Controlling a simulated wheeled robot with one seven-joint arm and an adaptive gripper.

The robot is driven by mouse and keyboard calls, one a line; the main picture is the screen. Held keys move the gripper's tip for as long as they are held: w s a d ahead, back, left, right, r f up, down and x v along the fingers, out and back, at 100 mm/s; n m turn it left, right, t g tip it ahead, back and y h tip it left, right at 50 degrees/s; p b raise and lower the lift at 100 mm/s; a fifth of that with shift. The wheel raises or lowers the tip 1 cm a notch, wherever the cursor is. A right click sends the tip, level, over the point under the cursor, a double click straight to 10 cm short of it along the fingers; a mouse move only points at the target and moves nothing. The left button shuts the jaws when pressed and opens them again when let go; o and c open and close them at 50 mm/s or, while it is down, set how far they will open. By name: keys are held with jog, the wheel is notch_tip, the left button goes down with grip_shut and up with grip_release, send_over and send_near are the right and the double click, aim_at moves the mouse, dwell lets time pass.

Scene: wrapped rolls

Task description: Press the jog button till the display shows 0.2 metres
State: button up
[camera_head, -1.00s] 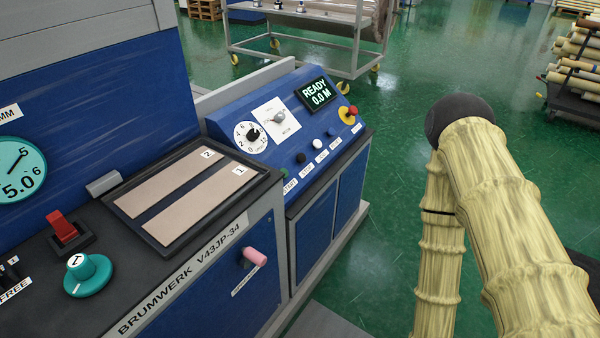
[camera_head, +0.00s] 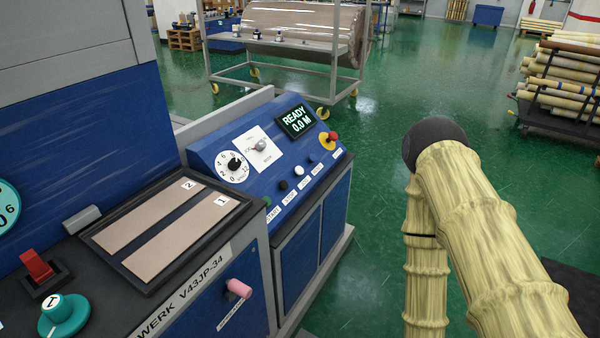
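The display (camera_head: 296,121) stands at the top right of the blue control panel (camera_head: 222,150) and reads READY, 0.0 M in green. A slanting row of small buttons runs along the panel's front: a green button (camera_head: 267,202), a black button (camera_head: 284,186), a white button (camera_head: 298,171) and a blue button (camera_head: 311,158). The labels below them are small. One seems to read START, and I cannot tell which is the jog button. My arm, in a yellow cover, shows at the right, apart from the panel. My gripper is not in view.
A red emergency stop (camera_head: 332,136) on a yellow base is at the panel's right end. A dial (camera_head: 235,163) and a lever (camera_head: 260,145) sit on the panel. A wheeled rack (camera_head: 290,50) stands behind. Green floor (camera_head: 400,105) is open between panel and arm.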

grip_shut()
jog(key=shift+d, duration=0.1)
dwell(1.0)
